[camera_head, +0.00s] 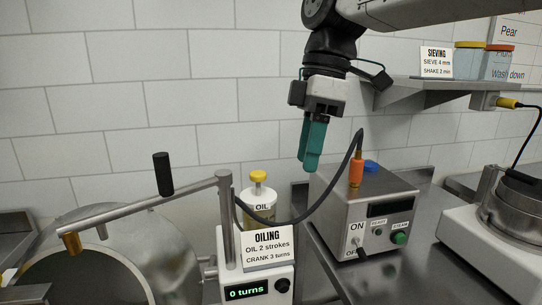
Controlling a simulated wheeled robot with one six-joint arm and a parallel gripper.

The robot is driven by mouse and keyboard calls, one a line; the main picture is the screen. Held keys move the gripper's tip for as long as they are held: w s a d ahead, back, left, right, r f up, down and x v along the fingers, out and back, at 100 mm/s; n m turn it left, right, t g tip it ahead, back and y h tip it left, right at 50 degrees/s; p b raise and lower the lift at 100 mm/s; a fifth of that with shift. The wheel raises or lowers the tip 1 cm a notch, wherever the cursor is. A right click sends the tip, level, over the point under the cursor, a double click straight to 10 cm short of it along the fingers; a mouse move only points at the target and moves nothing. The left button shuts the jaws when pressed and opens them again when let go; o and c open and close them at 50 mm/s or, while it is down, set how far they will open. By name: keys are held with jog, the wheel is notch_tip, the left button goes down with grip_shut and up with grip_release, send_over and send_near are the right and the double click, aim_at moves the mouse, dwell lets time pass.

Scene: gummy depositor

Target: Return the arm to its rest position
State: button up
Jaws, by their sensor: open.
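My gripper (311,145) hangs from the arm in the upper middle, with its teal fingers pointing down. The fingers overlap from this side, and nothing shows between them. It is above the grey control box (350,215) and apart from it. The box has an ON/OFF switch, a dark display, a green button and an orange connector (356,173) with a black cable on top. My arm reaches in from the top right.
An oiling station (263,275) reading 0 turns, a crank handle (163,174) and a yellow-capped oil bottle (259,203) stand at lower left. A shelf (440,92) with a sieving sign and jars juts out at upper right. The tiled wall is behind.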

jog(key=s+d+f+m+t+h, duration=0.1)
jog(key=s+d+f+m, duration=0.7)
jog(key=d+m, duration=0.1)
jog(key=s+d+f+m+t, duration=0.1)
jog(key=s+d+f+m, duration=0.7)
jog(key=d, duration=0.4)
jog(key=shift+s+f+m+t+h, duration=0.25)
jog(key=shift+f+m+t+h, duration=0.15)
jog(key=shift+f+m, duration=0.2)
